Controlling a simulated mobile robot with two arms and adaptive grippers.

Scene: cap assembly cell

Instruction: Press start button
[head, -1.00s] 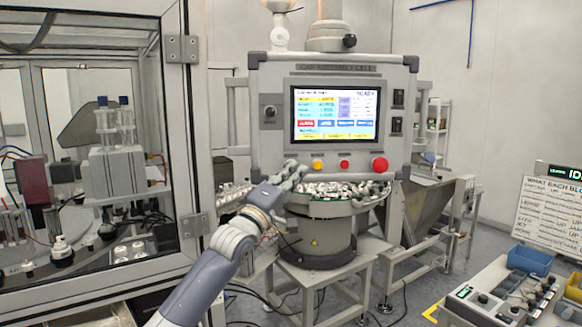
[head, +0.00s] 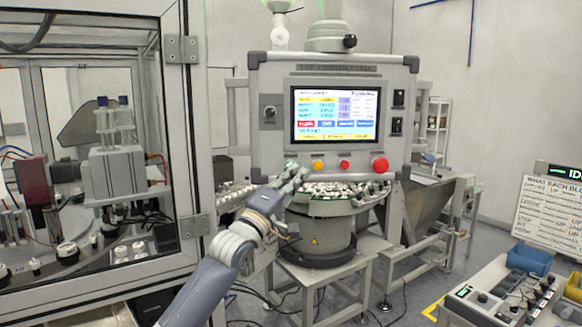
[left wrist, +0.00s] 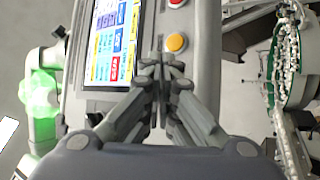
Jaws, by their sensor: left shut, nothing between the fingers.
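The control panel (head: 335,68) stands mid-picture in the head view, with a lit screen (head: 335,114) and a row of buttons below it. An orange button (head: 318,165), a small red button (head: 344,165) and a large red button (head: 380,165) show. The orange button (left wrist: 176,42) also shows in the left wrist view, just beyond the fingertips. My left gripper (head: 297,172) is shut and empty at the left end of the row; its fingers (left wrist: 160,62) point at the panel. A greenish tint shows near the fingertips; any button behind them is hidden. Contact cannot be told.
A bowl feeder (head: 318,228) full of small parts stands below the panel, close to my left arm. A glazed machine enclosure (head: 192,140) is at the left. A steel hopper (head: 432,205) and a bench with bins (head: 530,260) are at the right.

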